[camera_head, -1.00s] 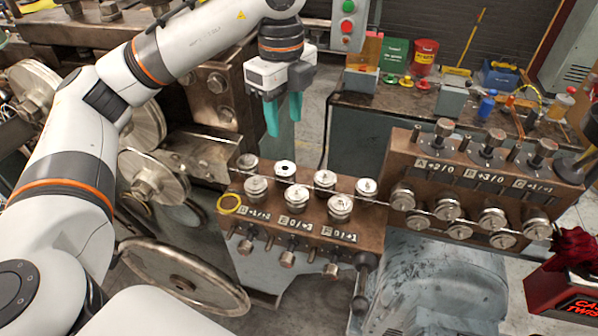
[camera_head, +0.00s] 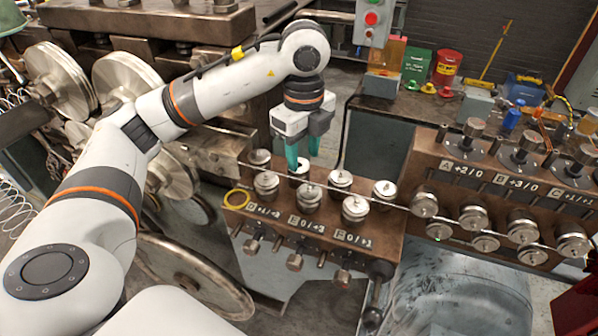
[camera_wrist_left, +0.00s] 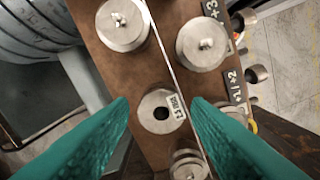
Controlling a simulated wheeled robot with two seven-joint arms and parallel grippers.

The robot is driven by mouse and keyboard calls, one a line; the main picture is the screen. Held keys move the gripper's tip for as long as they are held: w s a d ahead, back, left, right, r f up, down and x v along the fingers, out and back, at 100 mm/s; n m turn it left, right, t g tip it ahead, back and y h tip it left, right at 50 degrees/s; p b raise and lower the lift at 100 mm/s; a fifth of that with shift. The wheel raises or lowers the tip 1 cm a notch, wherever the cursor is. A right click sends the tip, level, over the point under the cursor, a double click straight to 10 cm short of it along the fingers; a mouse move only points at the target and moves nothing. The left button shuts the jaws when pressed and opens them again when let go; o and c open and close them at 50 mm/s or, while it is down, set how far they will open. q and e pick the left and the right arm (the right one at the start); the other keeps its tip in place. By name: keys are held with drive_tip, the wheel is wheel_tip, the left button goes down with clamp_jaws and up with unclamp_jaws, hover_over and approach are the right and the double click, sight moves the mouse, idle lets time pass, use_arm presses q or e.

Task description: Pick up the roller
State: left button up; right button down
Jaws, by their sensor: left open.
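A silver roller (camera_head: 299,170) with a dark open hole in its centre sits on the brown block (camera_head: 328,229), in the back row. Its lower part is partly behind other rollers. In the left wrist view the roller (camera_wrist_left: 157,122) lies between and beyond my two teal fingertips, with a small printed label on its top. My left gripper (camera_head: 302,154) is open, pointing down just above the roller, with nothing in it. In the left wrist view the gripper (camera_wrist_left: 160,106) has a finger on each side of the roller; I cannot tell whether they touch it. My right gripper is not in view.
Several other rollers with centre bolts stand around it, one at the front (camera_head: 355,208). A wire (camera_wrist_left: 168,62) runs between the rows, close beside the roller. A yellow ring (camera_head: 237,199) lies at the block's left corner. A second roller block (camera_head: 480,185) stands right.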

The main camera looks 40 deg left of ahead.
sight(298, 174)
use_arm(q)
drive_tip(key=f, duration=0.1)
drive_tip(key=a+f+p, duration=0.1)
drive_tip(key=f, duration=0.1)
drive_tip(key=shift+f, duration=0.8)
drive_tip(key=c, duration=0.9)
drive_tip(key=shift+r, duration=0.1)
